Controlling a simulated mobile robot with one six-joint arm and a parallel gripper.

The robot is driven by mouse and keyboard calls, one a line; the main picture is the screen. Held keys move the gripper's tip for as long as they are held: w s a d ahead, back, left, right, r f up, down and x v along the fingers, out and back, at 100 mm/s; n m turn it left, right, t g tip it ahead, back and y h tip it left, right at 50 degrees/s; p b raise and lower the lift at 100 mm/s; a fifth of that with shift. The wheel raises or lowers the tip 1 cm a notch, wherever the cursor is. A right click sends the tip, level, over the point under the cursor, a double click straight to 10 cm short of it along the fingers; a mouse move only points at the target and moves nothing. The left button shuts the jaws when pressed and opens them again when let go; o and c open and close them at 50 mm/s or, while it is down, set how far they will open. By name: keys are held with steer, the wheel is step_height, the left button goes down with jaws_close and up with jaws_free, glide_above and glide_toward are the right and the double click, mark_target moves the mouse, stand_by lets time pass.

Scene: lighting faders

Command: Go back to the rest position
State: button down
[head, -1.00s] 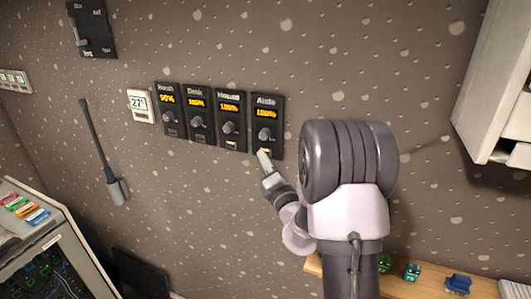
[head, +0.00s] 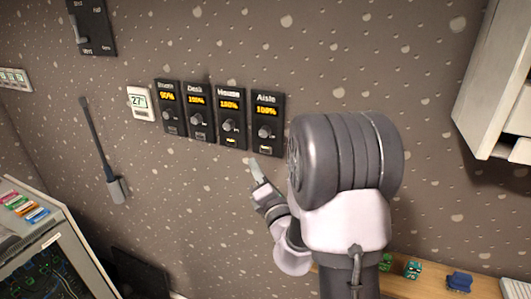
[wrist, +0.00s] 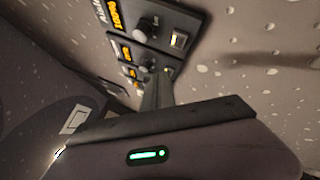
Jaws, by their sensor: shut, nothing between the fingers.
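My gripper (head: 256,170) is shut and empty in the head view, in front of the wall just below the Aisle panel. The black Aisle panel (head: 268,124) reads 100% and has a round knob and a small lit button. To its left are the House panel (head: 230,118) at 100%, the Desk panel (head: 198,112), which seems to read 100%, and a fourth panel (head: 168,108) at 90%. In the wrist view the panels run along the top, with the nearest knob (wrist: 146,29) beyond my fingers (wrist: 157,92). The fingertips look apart from the panels.
A white thermostat (head: 141,104) reads 27. A dark handset-like rod (head: 103,150) hangs at the left. A white cabinet (head: 500,80) juts out at the upper right. A wooden shelf (head: 425,283) with small green and blue objects lies at the lower right. A console (head: 45,250) stands at the lower left.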

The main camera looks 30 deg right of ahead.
steer(key=shift+s+a, duration=0.35)
steer(key=shift+a, duration=0.05)
